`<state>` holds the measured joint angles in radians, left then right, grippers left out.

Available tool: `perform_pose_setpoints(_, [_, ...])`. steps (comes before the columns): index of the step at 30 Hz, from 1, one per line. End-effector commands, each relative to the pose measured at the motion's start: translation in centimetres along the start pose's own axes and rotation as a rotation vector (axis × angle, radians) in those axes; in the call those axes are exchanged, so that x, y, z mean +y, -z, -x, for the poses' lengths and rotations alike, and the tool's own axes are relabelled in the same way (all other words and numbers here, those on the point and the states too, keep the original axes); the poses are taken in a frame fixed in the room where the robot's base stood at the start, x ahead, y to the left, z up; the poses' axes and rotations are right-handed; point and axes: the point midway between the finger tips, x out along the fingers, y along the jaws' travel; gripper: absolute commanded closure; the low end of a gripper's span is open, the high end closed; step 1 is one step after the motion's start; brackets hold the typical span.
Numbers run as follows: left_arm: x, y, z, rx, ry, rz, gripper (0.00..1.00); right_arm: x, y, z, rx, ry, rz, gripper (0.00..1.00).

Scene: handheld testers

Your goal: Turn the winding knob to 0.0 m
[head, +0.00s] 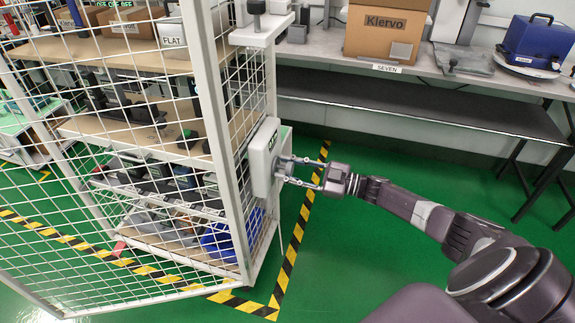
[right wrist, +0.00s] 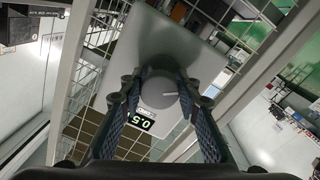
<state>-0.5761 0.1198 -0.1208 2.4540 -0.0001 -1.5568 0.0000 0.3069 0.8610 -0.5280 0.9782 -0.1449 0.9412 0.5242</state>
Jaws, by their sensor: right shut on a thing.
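A white box (head: 263,155) with a small display is fixed to the side of the white mesh cage. Its grey round winding knob (right wrist: 158,92) has a pale pointer line and faces my right wrist camera. My right gripper (head: 284,169) reaches in from the right, with its two fingers on either side of the knob, shut on it; it also shows in the right wrist view (right wrist: 162,80). The lit display (right wrist: 142,119) appears to read 0.5, seen tilted. In the head view the knob is mostly hidden by the fingers. My left gripper is out of view.
The mesh cage (head: 215,90) holds shelves of devices. A clamp-like stand (head: 262,32) sits above the box. A grey bench (head: 430,105) with a cardboard box (head: 385,28) and a blue case (head: 540,38) runs along the back. Green floor is free right of the striped tape (head: 297,235).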

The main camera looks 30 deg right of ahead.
Motion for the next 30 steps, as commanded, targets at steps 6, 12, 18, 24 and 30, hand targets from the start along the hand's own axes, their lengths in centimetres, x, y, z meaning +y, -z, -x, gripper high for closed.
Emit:
perform_pose_setpoints(6, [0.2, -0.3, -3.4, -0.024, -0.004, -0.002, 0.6, 0.1, 0.1, 0.1, -0.009, -0.002, -0.203, 0.94])
perform_pose_setpoints(12, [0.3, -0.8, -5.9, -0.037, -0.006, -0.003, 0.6, 0.0, 0.1, 0.1, -0.017, -0.003, -0.394, 0.94])
perform_pose_setpoints(18, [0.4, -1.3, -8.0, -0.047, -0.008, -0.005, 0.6, 0.0, 0.1, 0.1, -0.023, -0.005, -0.582, 0.94])
perform_pose_setpoints(24, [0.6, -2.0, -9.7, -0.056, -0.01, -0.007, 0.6, -0.1, 0.1, 0.1, -0.03, -0.006, -0.773, 0.94])
perform_pose_setpoints(30, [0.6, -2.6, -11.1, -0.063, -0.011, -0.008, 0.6, -0.1, 0.1, 0.1, -0.037, -0.007, -0.962, 0.94])
